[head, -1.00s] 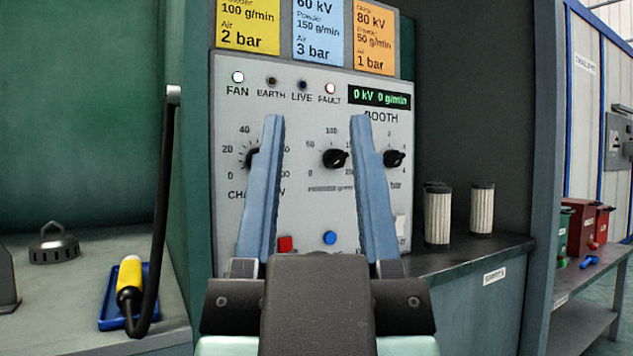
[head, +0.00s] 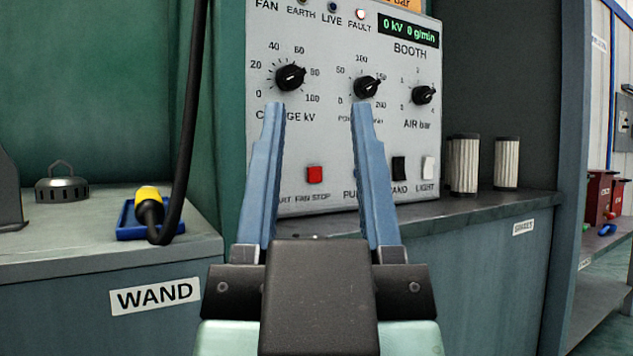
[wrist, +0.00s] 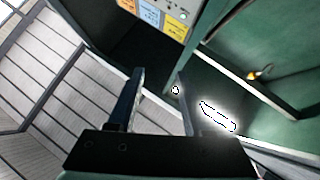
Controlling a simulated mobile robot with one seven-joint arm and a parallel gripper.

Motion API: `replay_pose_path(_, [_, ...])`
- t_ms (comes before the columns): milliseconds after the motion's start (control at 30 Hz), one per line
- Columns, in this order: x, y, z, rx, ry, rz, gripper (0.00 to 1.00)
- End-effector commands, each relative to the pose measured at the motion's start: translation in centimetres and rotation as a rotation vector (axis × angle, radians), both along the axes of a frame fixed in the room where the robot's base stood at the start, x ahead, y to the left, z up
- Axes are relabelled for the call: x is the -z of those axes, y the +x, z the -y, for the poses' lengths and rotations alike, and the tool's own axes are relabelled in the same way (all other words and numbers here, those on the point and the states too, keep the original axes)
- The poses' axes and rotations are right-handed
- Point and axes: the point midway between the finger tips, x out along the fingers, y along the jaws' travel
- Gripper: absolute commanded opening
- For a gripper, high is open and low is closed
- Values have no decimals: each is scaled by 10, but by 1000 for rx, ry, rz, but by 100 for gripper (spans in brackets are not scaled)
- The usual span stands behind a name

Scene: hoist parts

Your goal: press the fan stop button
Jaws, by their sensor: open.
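The left finger hides part of the panel beside the button, and the right finger covers part of the PURGE area. In the wrist view my gripper (wrist: 160,75) is open, and the red button cannot be made out.
Three black knobs, including the charge knob (head: 290,77), sit above the button. A black switch (head: 399,168) and a white light switch (head: 428,167) are to its right. A yellow-ended wand (head: 149,196) lies in a blue tray at left. Filters (head: 464,165) stand on the right shelf.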

Motion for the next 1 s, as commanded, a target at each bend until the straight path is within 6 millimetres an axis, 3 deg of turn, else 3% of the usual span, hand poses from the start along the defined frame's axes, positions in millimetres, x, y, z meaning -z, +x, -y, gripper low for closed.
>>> replay_pose_path(433, [0, 0, 0, 0, 0, 0, 50])
replay_pose_path(467, [0, 0, 0, 0, 0, 0, 48])
replay_pose_path(733, [0, 0, 0, 0, 0, 0, 0])
replay_pose_path(1000, [0, 0, 0, 0, 0, 0, 0])
